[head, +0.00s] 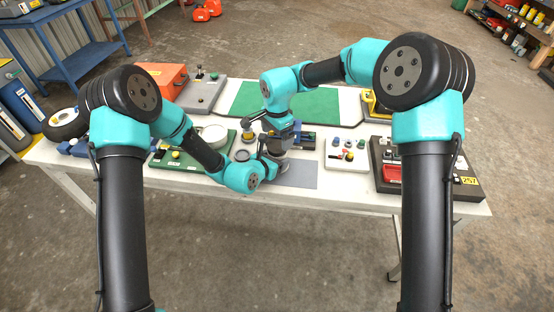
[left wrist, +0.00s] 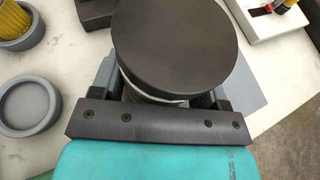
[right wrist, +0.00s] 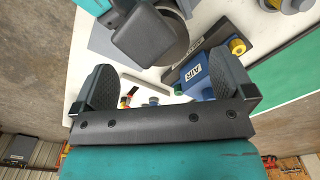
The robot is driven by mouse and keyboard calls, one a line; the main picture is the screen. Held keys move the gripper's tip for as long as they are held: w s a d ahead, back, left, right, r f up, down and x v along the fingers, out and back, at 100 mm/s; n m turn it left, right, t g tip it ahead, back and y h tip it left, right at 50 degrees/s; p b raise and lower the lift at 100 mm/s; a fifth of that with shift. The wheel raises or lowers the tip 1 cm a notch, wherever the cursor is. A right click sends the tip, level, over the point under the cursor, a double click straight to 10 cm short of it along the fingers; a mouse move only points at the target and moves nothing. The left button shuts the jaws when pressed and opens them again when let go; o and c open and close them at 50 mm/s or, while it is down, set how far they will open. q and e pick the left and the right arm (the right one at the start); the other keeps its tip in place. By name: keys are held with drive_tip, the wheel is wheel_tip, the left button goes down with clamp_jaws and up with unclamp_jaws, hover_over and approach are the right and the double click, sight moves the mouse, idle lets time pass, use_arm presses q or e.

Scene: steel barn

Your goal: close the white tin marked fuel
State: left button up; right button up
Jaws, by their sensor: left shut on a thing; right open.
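In the left wrist view a dark round disc (left wrist: 185,40) lies flat over the tin (left wrist: 150,94), of which only a white sliver shows below it. The disc looks like a lid; whether it is pressed fully down I cannot tell. The fuel marking is hidden. My left gripper (head: 272,172) is shut around the tin's side, low at the table's front. My right gripper (head: 279,142) is open and empty just above and behind it. In the right wrist view the tin's round top (right wrist: 172,45) shows beyond the spread fingers (right wrist: 162,68), partly behind a left gripper finger.
A grey mat (head: 302,175) lies beneath. To its left are a shallow grey dish (left wrist: 28,105) and a yellow ribbed piece (left wrist: 18,20) in a grey cup. A blue block marked AIR (right wrist: 198,75) and a white board with small parts (head: 347,160) stand close right.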

wheel_tip(320, 180, up, 12)
idle(0.6)
use_arm(q)
drive_tip(key=o, duration=1.8)
drive_tip(key=v, duration=1.7)
drive_tip(key=shift+s+a, duration=0.15)
